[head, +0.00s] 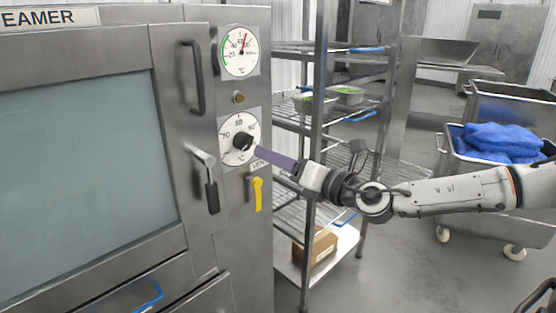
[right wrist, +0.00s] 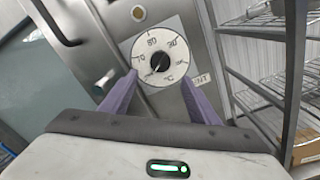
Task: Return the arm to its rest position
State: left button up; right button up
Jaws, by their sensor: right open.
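My right gripper (head: 257,152) reaches in from the right to the steamer's front in the head view. Its purple fingers are close to the black knob (head: 243,141) on the white temperature dial (head: 228,153). In the right wrist view the fingers (right wrist: 156,93) are spread apart, with the dial (right wrist: 176,41) and its knob (right wrist: 160,62) ahead between them and nothing held. Whether the fingers touch the knob is hard to tell. My left gripper is not in view.
The steel steamer (head: 80,45) has a door handle (head: 194,77), a black-gripped lever (head: 211,190), a round gauge (head: 240,51) and a yellow valve handle (head: 257,192). A wire rack (head: 318,120) stands just behind my right arm. A bin of blue cloth (head: 497,143) stands at the right.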

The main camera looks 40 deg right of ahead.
dwell(0.3)
jog(key=s+a+f+m+g, duration=0.25)
jog(key=f+m, duration=0.25)
jog(key=f, duration=0.5)
jog(key=s+a+f+m+g+h, duration=0.15)
jog(key=s+f+m, duration=0.3)
jog(key=f, duration=0.55)
jog(key=s+a+f+m+g, duration=0.25)
jog(key=f+m, duration=0.35)
jog(key=f, duration=0.4)
jog(key=s+a+f+m+g+y, duration=0.2)
jog(key=s+a+f+m+g, duration=0.1)
jog(key=s+a+f+m, duration=1)
jog(key=s+a+f, duration=0.1)
jog(key=s+a, duration=0.3)
jog(key=shift+a+f, duration=0.3)
jog(key=shift+a, duration=0.05)
